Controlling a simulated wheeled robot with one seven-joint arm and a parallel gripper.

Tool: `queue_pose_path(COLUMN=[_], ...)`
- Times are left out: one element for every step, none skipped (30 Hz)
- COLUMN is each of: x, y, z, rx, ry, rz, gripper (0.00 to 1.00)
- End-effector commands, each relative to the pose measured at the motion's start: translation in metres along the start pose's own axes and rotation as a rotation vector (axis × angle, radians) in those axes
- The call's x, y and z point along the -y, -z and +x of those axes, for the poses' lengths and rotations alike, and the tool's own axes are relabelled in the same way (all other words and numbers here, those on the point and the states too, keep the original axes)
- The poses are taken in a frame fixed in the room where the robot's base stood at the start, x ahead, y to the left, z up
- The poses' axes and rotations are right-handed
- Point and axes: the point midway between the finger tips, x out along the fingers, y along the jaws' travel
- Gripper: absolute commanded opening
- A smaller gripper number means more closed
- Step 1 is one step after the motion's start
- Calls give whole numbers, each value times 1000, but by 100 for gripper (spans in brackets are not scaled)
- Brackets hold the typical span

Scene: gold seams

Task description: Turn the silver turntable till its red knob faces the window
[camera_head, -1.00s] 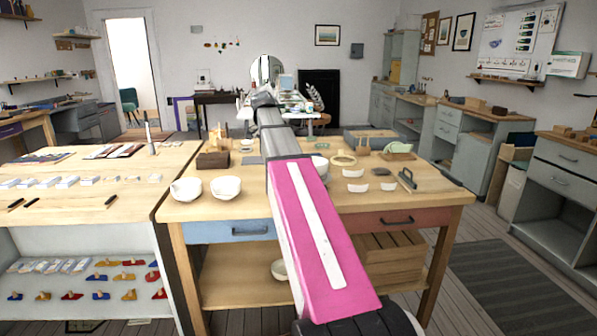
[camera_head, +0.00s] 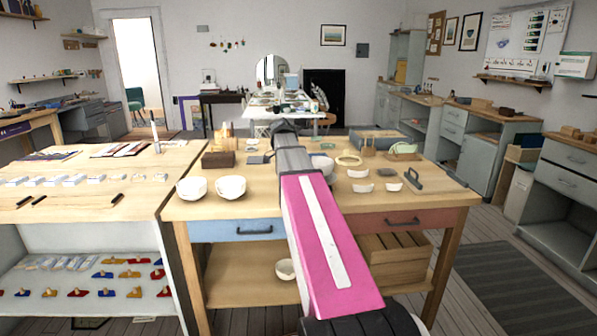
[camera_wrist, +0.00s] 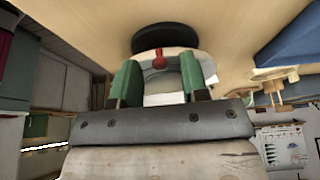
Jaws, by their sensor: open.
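In the wrist view, a pale, silvery round piece, apparently the turntable (camera_wrist: 207,64), lies just beyond my gripper (camera_wrist: 160,74), with a dark round part (camera_wrist: 165,37) against it. Its small red knob (camera_wrist: 159,62) shows between my two green finger pads. The fingers are apart, and I cannot tell whether either touches the turntable. In the head view, my pink and grey arm reaches over the middle of the wooden workbench (camera_head: 243,208) and hides my gripper and most of what is there. No window can be made out.
Two white bowls (camera_head: 230,187) stand left of my arm. A yellow ring (camera_head: 348,160), small white dishes (camera_head: 362,188) and a dark-handled tool (camera_head: 412,180) lie right of it. A second table (camera_head: 75,207) adjoins on the left.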

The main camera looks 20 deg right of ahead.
Motion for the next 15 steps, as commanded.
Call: queue_pose_path(x=[0,0,0,0,0,0,0,0,0,0,0,0,0,0,-1], y=[0,0,0,0,0,0,0,0,0,0,0,0,0,0,0], z=[0,0,0,0,0,0,0,0,0,0,0,0,0,0,0], rx=[0,0,0,0,0,0,0,0,0,0,0,0,0,0,0], ry=[0,0,0,0,0,0,0,0,0,0,0,0,1,1,2], rz=[0,0,0,0,0,0,0,0,0,0,0,0,-1,-2,-5], gripper=[41,41,41,31,22,9,0,0,0,0,0,0,0,0,0])
